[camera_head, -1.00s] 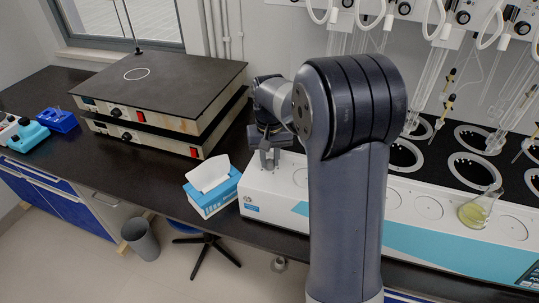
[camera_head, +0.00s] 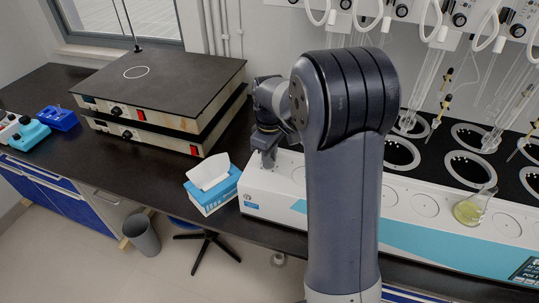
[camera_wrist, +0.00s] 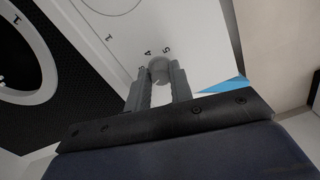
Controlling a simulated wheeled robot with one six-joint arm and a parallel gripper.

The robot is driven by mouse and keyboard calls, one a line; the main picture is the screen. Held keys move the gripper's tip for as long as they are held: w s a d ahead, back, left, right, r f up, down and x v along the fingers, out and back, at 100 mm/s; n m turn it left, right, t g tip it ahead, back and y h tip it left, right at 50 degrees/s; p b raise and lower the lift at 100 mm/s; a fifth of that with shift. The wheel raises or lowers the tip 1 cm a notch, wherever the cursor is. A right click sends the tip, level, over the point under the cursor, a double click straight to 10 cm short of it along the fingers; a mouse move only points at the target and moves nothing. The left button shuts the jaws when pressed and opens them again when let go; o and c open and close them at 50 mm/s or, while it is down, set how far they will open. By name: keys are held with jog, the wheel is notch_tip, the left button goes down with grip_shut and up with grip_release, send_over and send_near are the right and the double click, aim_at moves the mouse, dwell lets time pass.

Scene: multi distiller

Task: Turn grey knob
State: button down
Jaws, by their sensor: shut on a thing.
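The grey knob (camera_wrist: 158,70) is a small round knob on the white top of the distiller, in the wrist view near the printed digits 4 and 5. My gripper (camera_wrist: 158,78) has its two grey fingers on either side of the knob, shut on it. In the head view my gripper (camera_head: 268,158) reaches down onto the left end of the white distiller (camera_head: 262,192); the knob is hidden there behind the fingers.
A blue tissue box (camera_head: 212,190) stands just left of the distiller. Stacked hotplates (camera_head: 160,88) lie behind it on the black bench. A flask with yellow liquid (camera_head: 468,211) stands on the distiller at right. Glass tubes hang above the round black openings.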

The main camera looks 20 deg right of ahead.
jog(key=shift+n, duration=0.6)
jog(key=c, duration=1.3)
grip_release()
jog(key=shift+o, duration=0.2)
notch_tip(320, 180, up, 11)
jog(key=shift+f, duration=0.1)
notch_tip(320, 180, down, 11)
jog(key=shift+r, duration=0.2)
jog(key=shift+f, duration=0.1)
